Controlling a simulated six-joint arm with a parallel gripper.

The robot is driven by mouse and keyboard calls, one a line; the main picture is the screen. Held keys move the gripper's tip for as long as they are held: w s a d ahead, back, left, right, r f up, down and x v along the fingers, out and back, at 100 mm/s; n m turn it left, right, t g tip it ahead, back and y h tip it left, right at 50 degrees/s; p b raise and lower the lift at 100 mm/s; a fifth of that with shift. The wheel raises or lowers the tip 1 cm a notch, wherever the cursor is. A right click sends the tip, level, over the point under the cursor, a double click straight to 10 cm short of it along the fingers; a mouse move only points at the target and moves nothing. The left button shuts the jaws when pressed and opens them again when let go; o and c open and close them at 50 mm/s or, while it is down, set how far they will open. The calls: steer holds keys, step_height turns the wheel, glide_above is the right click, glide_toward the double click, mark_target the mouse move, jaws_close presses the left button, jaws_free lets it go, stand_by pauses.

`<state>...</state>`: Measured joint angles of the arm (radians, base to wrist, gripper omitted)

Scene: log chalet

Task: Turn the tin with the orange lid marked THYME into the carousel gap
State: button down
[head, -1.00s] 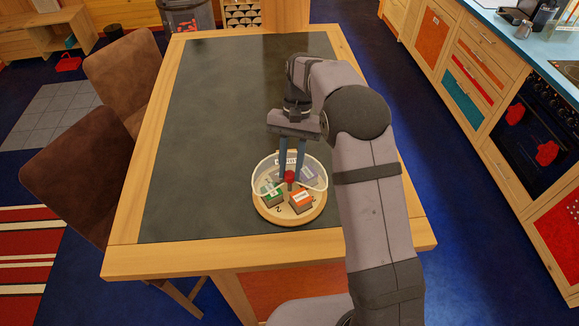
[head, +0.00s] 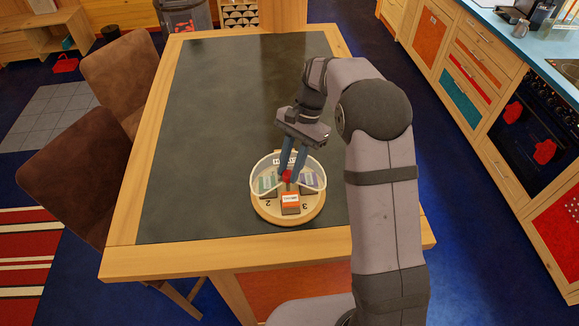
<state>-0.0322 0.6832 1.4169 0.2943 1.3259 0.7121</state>
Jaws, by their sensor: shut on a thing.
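The round wooden carousel (head: 290,217) stands near the front of the table with a clear, pale-rimmed guard (head: 253,170) around its back and sides. The guard's gap faces the front. The tin with the orange lid (head: 290,198) sits at the front, in the gap; its white label is too small to read. A green-lidded tin (head: 266,183) is at the left and a purple-lidded tin (head: 309,180) at the right, both behind the guard. My gripper (head: 287,174) points down and is shut on the red knob (head: 287,176) at the middle, partly hiding it.
The dark tabletop (head: 220,120) is clear behind and left of the carousel. Two brown chairs (head: 75,160) stand at the table's left side. A kitchen counter with an oven (head: 530,125) is at the right, apart from the table.

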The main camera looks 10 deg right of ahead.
steer(key=c, duration=1.5)
jaws_free()
steer(key=shift+r, duration=0.1)
steer(key=shift+w+d+r+b, duration=0.15)
steer(key=shift+r+b, duration=0.1)
steer(key=shift+b, duration=0.1)
steer(key=shift+b+v, duration=1.1)
steer(key=shift+v, duration=2.2)
steer(key=s+d+f+n+t+h, duration=0.1)
steer(key=s+d+f+n, duration=0.1)
steer(key=s, duration=0.5)
steer(key=s+d+f+n+t+h+b, duration=0.1)
steer(key=s+d+f+n, duration=0.1)
steer(key=s+f+n, duration=0.2)
steer(key=s+d+f+n+t+h, duration=0.1)
steer(key=s+d+f+n, duration=0.1)
steer(key=s+f, duration=0.4)
steer(key=shift+s+d+f+n+b, duration=0.15)
steer(key=shift+s+n, duration=0.15)
steer(key=shift+s, duration=1.15)
steer(key=shift+s+d+n+b, duration=0.15)
steer(key=shift+s+n, duration=0.15)
steer(key=shift+s, duration=1.15)
